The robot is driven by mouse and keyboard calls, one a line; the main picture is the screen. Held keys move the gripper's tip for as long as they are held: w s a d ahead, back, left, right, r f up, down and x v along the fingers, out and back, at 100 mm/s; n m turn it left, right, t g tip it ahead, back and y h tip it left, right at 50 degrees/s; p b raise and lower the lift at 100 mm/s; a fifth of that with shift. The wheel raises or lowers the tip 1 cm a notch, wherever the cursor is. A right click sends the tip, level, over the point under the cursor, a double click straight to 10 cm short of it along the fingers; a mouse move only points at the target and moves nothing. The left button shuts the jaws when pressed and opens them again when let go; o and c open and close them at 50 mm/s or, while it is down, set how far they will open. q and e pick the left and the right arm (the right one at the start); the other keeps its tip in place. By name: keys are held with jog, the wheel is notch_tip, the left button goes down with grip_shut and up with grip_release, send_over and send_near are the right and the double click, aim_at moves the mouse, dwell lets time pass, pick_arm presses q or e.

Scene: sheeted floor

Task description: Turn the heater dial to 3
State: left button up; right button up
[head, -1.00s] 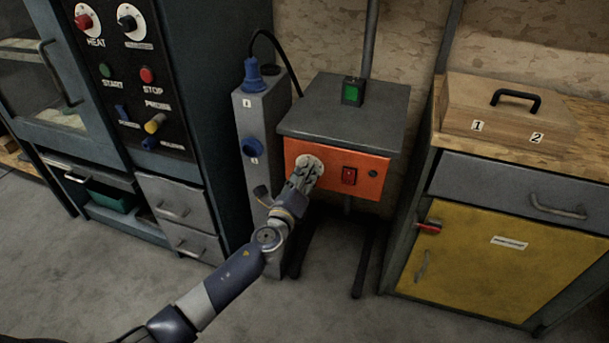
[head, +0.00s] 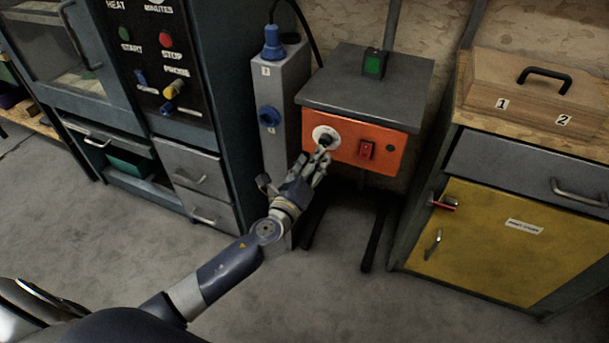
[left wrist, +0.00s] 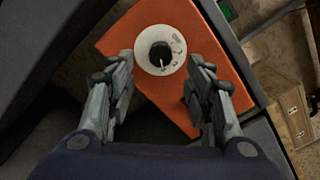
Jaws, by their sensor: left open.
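The heater dial (head: 326,138) is a black knob on a round white plate, on the orange front of a grey-topped heater box (head: 352,146). In the left wrist view the dial (left wrist: 160,54) shows ahead of the fingers, with a light pointer line; the marks on its plate are too small to read. My left gripper (head: 318,165) is just below and in front of the dial. In the left wrist view the fingers of my left gripper (left wrist: 158,82) are spread wide, with nothing between them, apart from the knob. My right gripper is not seen.
A green-buttoned box (head: 374,64) stands on the heater top. A grey post with blue sockets (head: 281,95) is close on the left. A yellow-doored cabinet (head: 490,245) stands at right.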

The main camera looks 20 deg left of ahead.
pick_arm(q)
jog(key=s, duration=0.5)
jog(key=shift+s, duration=0.35)
jog(key=shift+a, duration=0.1)
